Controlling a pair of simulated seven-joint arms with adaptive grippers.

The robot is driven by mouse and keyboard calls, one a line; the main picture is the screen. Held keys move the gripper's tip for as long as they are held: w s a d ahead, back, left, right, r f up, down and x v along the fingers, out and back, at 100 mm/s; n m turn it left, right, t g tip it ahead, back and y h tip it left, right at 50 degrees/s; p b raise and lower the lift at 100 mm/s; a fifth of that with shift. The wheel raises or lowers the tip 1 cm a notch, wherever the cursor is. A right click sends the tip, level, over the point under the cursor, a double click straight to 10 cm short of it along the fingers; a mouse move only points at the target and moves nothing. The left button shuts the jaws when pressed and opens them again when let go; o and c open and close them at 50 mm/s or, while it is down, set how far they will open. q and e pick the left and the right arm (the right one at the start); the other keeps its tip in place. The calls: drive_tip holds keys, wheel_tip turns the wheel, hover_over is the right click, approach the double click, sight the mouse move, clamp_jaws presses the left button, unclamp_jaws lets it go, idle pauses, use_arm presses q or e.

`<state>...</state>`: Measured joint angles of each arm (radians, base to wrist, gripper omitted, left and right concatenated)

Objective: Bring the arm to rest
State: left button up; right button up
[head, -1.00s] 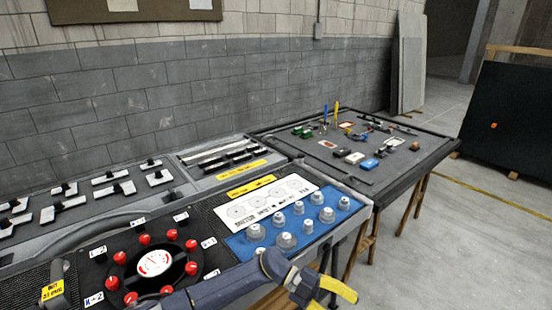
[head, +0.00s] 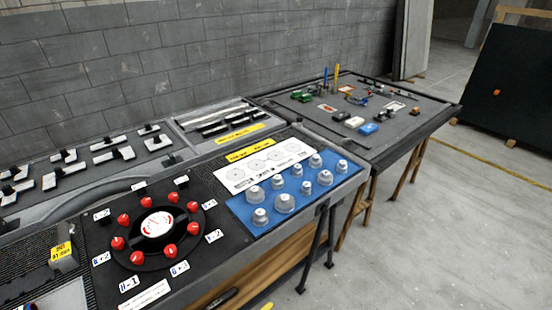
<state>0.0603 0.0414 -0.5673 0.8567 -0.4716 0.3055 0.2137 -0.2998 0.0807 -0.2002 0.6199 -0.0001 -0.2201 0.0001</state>
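Only a small yellow tip (head: 267,306), which looks like part of my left gripper, shows at the bottom edge of the head view. It is in front of the console and apart from the controls. The rest of that gripper and its arm is out of the picture, so its opening is hidden. My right gripper is not in view.
The console has a round dial panel with red knobs (head: 123,219) and a blue panel (head: 240,210) with several grey knobs. A dark table (head: 400,140) with small parts and upright tools stands behind right. Floor (head: 450,240) on the right is clear.

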use_arm(q)
drive_tip(key=s+a+f+n+g+y, duration=0.2)
drive_tip(key=s+a+f+y, duration=0.2)
drive_tip(key=s+a+f, duration=0.65)
drive_tip(key=s+a+f+n+g+y, duration=0.1)
drive_tip(key=s+a, duration=0.4)
drive_tip(key=s, duration=0.6)
drive_tip(key=s+a+f+n+g+y, duration=0.1)
drive_tip(key=s+a+f+g, duration=0.2)
drive_tip(key=s, duration=0.8)
drive_tip(key=s+a+f+n+g+y, duration=0.1)
drive_tip(key=s+a+f+g, duration=0.2)
drive_tip(key=s+a+f, duration=0.4)
drive_tip(key=s, duration=0.3)
drive_tip(key=shift+s+a+y, duration=0.2)
drive_tip(key=shift+s+y, duration=0.2)
